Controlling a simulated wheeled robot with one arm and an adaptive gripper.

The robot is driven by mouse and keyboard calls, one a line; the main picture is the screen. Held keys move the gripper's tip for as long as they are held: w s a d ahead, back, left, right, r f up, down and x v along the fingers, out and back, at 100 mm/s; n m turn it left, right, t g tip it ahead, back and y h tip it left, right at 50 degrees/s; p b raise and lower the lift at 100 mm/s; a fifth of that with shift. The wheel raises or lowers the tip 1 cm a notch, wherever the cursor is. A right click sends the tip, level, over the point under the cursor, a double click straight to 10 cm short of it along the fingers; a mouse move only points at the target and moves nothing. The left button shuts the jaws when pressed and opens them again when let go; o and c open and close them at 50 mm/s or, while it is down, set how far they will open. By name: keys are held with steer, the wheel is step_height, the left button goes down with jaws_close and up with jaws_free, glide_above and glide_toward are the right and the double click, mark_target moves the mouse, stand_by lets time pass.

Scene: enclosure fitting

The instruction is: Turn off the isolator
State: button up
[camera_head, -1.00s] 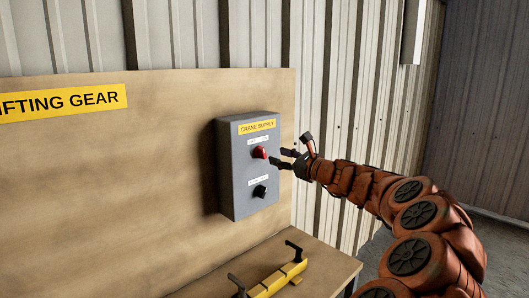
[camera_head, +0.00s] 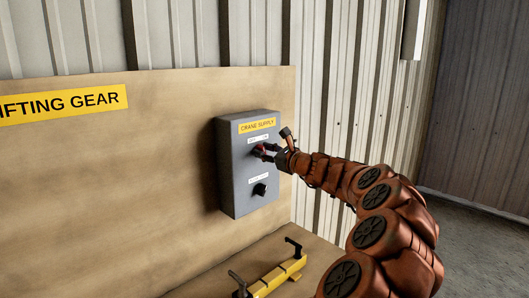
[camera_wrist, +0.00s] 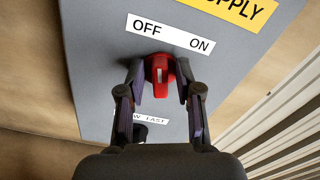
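The isolator is a red rotary knob (camera_wrist: 160,76) with a white mark on its grip bar, on a grey box (camera_head: 240,190). A white label (camera_wrist: 172,36) above it reads OFF on the left and ON on the right. In the wrist view the grip bar stands nearly upright in the picture. My gripper (camera_wrist: 160,88) is at the knob, with one finger on each side. Gaps show between the fingertips and the grip bar, so the gripper looks open around it. In the head view my gripper (camera_head: 268,150) partly hides the knob.
A black knob (camera_head: 260,190) sits lower on the same box. A yellow CRANE SUPPLY label (camera_head: 257,126) is at the box top. A yellow bar with black handles (camera_head: 276,279) lies on the bench below.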

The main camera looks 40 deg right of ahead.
jaws_close()
steer(key=shift+a+n+b, duration=0.1)
steer(key=shift+n+b, duration=1)
steer(key=shift+b, duration=0.05)
steer(key=shift+o, duration=1.2)
jaws_free()
